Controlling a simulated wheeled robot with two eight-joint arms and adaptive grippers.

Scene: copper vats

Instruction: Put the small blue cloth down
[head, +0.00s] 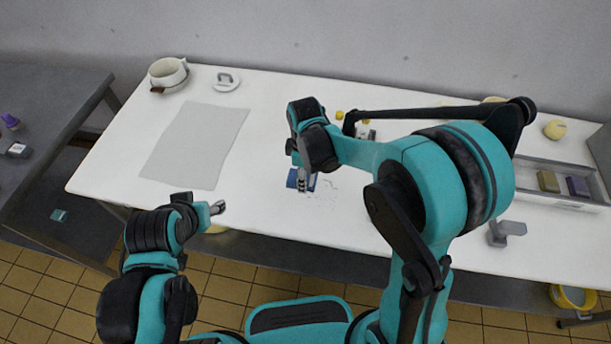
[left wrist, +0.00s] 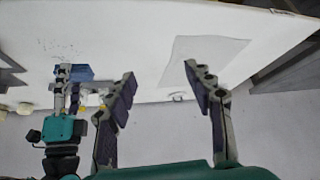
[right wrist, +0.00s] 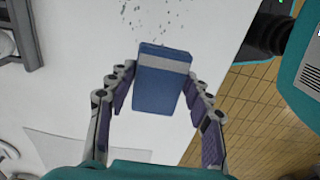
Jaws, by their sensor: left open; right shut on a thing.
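The small blue cloth (head: 292,180) is a folded block with a pale stripe, near the front middle of the white table (head: 275,115). My right gripper (head: 303,180) is shut on it. In the right wrist view the cloth (right wrist: 160,92) sits between both fingers, with its striped end towards dark specks on the table. I cannot tell whether it touches the tabletop. It also shows in the left wrist view (left wrist: 78,72). My left gripper (head: 217,208) is open and empty by the table's front edge; its two fingers stand apart in the left wrist view (left wrist: 160,80).
Dark specks (head: 322,193) lie beside the cloth. A grey sheet (head: 196,146) lies flat at left. A cream pot (head: 167,72) and a white lid-like piece (head: 226,80) stand at the back left. A grey tray (head: 532,196) with blocks is at right. Bare tabletop lies between sheet and cloth.

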